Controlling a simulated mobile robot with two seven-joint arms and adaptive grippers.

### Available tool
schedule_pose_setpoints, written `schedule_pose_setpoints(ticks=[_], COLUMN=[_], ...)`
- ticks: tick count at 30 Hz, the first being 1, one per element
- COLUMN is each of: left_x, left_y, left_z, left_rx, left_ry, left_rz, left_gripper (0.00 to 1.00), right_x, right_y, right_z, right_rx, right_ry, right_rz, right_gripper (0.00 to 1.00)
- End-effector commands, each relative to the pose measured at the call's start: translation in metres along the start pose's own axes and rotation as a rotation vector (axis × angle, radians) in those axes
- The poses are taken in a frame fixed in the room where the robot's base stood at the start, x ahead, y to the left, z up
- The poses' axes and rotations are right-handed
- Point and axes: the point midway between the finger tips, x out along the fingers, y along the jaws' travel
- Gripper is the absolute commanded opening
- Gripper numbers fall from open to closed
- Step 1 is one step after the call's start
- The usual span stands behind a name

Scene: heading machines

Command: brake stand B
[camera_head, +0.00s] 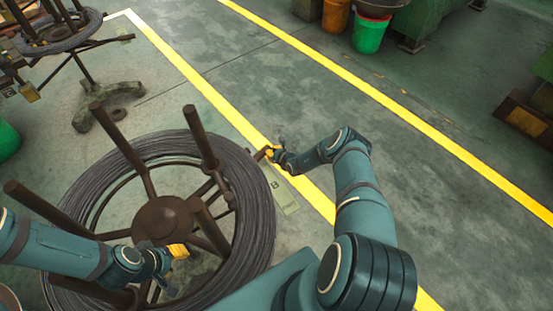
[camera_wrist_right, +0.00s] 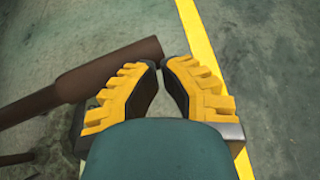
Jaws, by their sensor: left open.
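Stand B is a brown reel stand (camera_head: 160,222) with upright posts and a dark wire coil (camera_head: 258,215) around them. A plate marked B (camera_head: 283,196) lies on the floor beside it. A brown lever (camera_head: 261,153) sticks out past the coil's upper right edge. My right gripper (camera_head: 271,151) is at this lever. In the right wrist view, the brown bar (camera_wrist_right: 90,80) runs beside and beyond the left finger.
Another reel stand (camera_head: 85,88) with a coil is at the upper left. Yellow lines (camera_head: 390,100) cross the floor. An orange bin (camera_head: 336,15), a green bin (camera_head: 369,35) and green machinery stand at the back.

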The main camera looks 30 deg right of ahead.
Motion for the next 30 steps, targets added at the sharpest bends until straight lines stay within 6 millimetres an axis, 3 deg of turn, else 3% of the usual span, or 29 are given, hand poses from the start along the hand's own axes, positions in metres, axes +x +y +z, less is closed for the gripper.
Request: schedule_pose_setpoints(ticks=[10, 30], left_x=[0.006, 0.007], left_y=[-0.002, -0.002], left_z=[-0.001, -0.001], left_rx=[0.001, 0.001], left_ry=[0.003, 0.003], left_rz=[0.000, 0.000], left_gripper=[0.39, 0.39], right_x=[0.021, 0.015], right_y=[0.005, 0.001], right_z=[0.016, 0.021], right_rx=[-0.024, -0.026], right_ry=[-0.011, -0.018], right_rz=[0.041, 0.040], right_gripper=[0.00, 0.00])
